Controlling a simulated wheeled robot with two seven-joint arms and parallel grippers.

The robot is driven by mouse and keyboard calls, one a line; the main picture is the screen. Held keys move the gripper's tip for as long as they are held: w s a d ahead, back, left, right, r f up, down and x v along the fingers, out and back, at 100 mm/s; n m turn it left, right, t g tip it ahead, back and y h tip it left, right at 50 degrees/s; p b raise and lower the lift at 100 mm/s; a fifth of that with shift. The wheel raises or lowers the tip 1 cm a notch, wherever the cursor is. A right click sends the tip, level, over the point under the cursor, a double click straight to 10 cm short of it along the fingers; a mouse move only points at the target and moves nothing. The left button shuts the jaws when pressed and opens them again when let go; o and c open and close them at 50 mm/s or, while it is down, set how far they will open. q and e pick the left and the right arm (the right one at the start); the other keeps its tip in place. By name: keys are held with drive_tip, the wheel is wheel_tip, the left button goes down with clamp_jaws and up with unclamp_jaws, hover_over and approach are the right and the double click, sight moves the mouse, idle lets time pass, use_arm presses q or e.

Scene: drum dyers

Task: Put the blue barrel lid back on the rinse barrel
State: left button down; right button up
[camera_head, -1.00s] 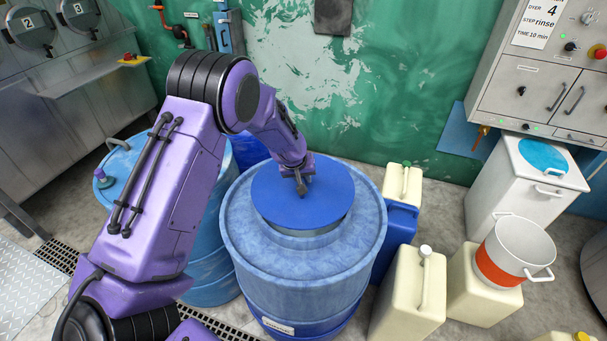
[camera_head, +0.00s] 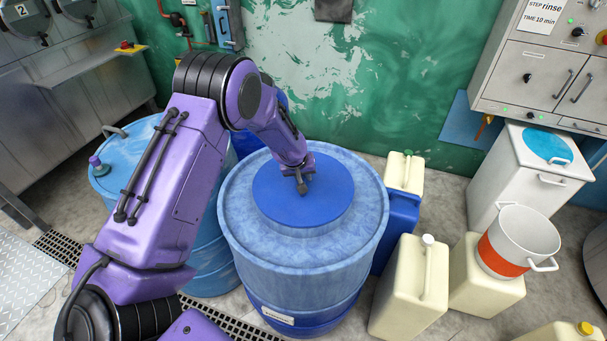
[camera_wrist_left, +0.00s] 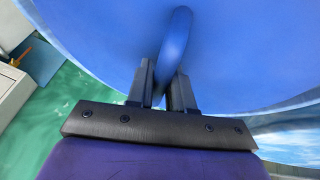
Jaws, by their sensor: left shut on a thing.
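The blue lid (camera_head: 328,192) lies flat over the mouth at the middle of the rinse barrel (camera_head: 300,252), a large blue drum with a paler mottled top. No gap shows between lid and barrel, but I cannot tell if the lid is fully seated. My left gripper (camera_head: 302,187) is above the lid's middle, shut on its handle. In the left wrist view, the fingers (camera_wrist_left: 162,84) are on either side of the looped blue handle (camera_wrist_left: 176,40), against the lid's broad blue face (camera_wrist_left: 95,35). My right gripper is not in view.
Another blue barrel (camera_head: 140,150) stands at the left, partly behind my left arm. Cream jerrycans (camera_head: 408,285) and a blue can (camera_head: 400,222) stand close on the right. A white pot with an orange band (camera_head: 522,238) sits on a cream can. A green wall (camera_head: 380,90) is behind.

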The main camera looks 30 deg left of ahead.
use_arm(q)
drive_tip(key=shift+f, duration=0.1)
idle(0.8)
drive_tip(key=c, duration=0.9)
unclamp_jaws()
drive_tip(key=shift+s+r, duration=0.15)
drive_tip(key=shift+r, duration=0.25)
drive_tip(key=b+v, duration=0.2)
drive_tip(key=v, duration=0.7)
drive_tip(key=shift+s+r, duration=0.2)
drive_tip(key=shift+r, duration=0.1)
